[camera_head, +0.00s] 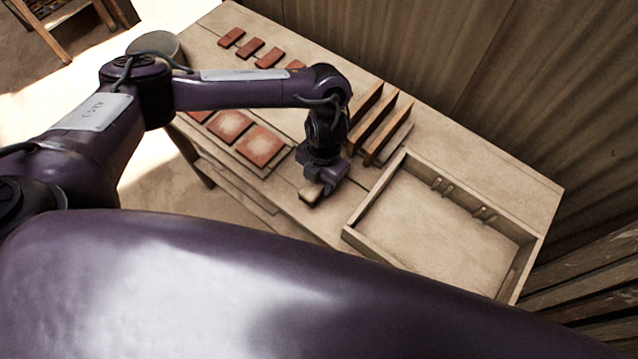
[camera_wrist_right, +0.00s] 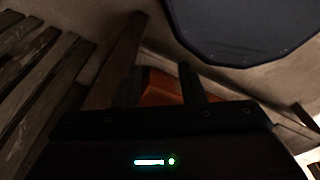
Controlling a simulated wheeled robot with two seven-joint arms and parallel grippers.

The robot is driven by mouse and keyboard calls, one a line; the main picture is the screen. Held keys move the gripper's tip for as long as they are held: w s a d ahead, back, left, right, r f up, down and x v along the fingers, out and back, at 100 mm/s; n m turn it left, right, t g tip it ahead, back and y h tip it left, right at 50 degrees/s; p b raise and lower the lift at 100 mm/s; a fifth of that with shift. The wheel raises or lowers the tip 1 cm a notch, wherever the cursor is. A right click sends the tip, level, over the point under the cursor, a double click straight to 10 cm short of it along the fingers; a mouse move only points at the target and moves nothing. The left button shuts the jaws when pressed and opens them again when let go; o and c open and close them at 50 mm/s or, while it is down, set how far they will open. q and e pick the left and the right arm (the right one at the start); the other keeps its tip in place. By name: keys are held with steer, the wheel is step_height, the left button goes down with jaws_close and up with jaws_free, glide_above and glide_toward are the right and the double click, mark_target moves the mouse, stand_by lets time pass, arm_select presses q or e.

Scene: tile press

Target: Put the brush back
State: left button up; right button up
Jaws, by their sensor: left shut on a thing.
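My left gripper (camera_head: 322,188) shows in the head view at the near edge of the table. It is shut on the brush (camera_head: 311,193), a small pale wooden block low between its fingers. The gripper hides much of the brush, and I cannot tell whether it touches the tabletop. My right gripper (camera_wrist_right: 160,84) shows in the right wrist view with its dark fingers apart. An orange-red thing (camera_wrist_right: 162,88) lies between or behind them; I cannot tell whether it is held.
A shallow wooden tray (camera_head: 375,241) stands on the table, right of the left gripper. Upright wooden boards (camera_head: 381,128) stand behind the gripper. Red tiles (camera_head: 260,146) lie left of it, with smaller red pieces (camera_head: 270,57) farther back. A grey bucket (camera_head: 158,43) is at upper left.

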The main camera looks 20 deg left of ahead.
mark_target(319, 187)
arm_select(q)
step_height(319, 187, down, 3)
steer(key=shift+f, duration=0.25)
steer(key=o, duration=0.9)
steer(key=shift+o, duration=0.2)
arm_select(e)
steer(key=shift+a+r, duration=0.1)
steer(key=shift+a, duration=0.4)
steer(key=shift+d, duration=0.1)
arm_select(q)
steer(key=shift+r+p, duration=0.3)
steer(key=shift+p, duration=0.05)
steer(key=shift+w+d+r+b, duration=0.1)
steer(key=shift+r+b, duration=0.2)
steer(key=shift+r, duration=0.1)
steer(key=r, duration=0.7)
steer(key=w+r, duration=0.1)
steer(key=r, duration=0.3)
steer(key=shift+d, duration=0.2)
arm_select(e)
steer(key=shift+d, duration=0.1)
